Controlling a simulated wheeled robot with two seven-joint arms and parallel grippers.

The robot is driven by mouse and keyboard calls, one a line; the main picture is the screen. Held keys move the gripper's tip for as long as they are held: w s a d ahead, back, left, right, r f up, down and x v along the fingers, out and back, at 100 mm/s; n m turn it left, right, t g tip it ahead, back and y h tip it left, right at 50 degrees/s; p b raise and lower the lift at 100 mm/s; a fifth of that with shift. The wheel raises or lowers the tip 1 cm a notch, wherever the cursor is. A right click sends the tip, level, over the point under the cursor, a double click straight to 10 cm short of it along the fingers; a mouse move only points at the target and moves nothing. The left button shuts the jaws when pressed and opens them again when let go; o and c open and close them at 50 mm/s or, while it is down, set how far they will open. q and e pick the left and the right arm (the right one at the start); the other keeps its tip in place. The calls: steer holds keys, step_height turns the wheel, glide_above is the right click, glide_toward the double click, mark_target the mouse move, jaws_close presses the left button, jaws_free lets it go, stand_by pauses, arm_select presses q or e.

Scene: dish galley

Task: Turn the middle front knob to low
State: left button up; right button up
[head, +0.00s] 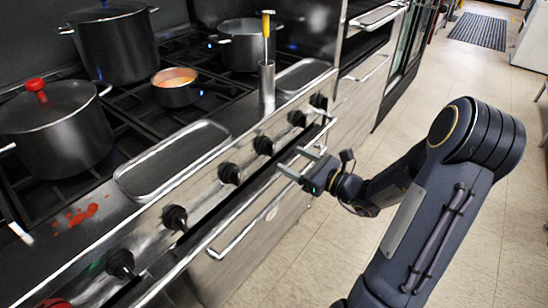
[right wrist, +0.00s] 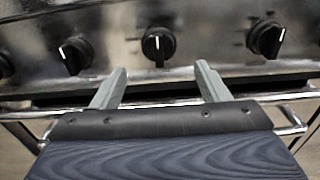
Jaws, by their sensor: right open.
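The black front knob (right wrist: 158,46) is centred ahead of my right gripper in the right wrist view, its white mark pointing straight up. In the head view it appears to be the black knob (head: 263,145) just beyond the fingertips. My right gripper (head: 291,158) is open and empty, in front of the steel panel and over the rail. Its two fingers also show in the right wrist view (right wrist: 161,70), spread to either side of the knob's line and seemingly short of it. My left gripper is out of view.
Neighbouring knobs stand left (right wrist: 75,54) and right (right wrist: 266,39). A steel handle rail (head: 240,235) runs below the panel. Pots stand on the burners, including a small orange-filled pan (head: 177,96). A steel tray (head: 172,160) lies on the front ledge. Floor right of the stove is clear.

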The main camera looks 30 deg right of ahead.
mark_target(273, 151)
steer(key=x, duration=0.7)
steer(key=shift+a, duration=0.1)
steer(key=shift+c, duration=0.5)
steer(key=c, duration=0.9)
steer(key=shift+f+n+b, duration=0.15)
steer(key=shift+n+b, duration=0.65)
steer(key=shift+b, duration=0.45)
steer(key=n+b, duration=0.3)
steer(key=b, duration=0.1)
steer(key=shift+b, duration=0.4)
steer(key=shift+n+b, duration=1.2)
steer(key=shift+b, duration=0.1)
steer(key=o, duration=1)
steer(key=shift+r, duration=0.2)
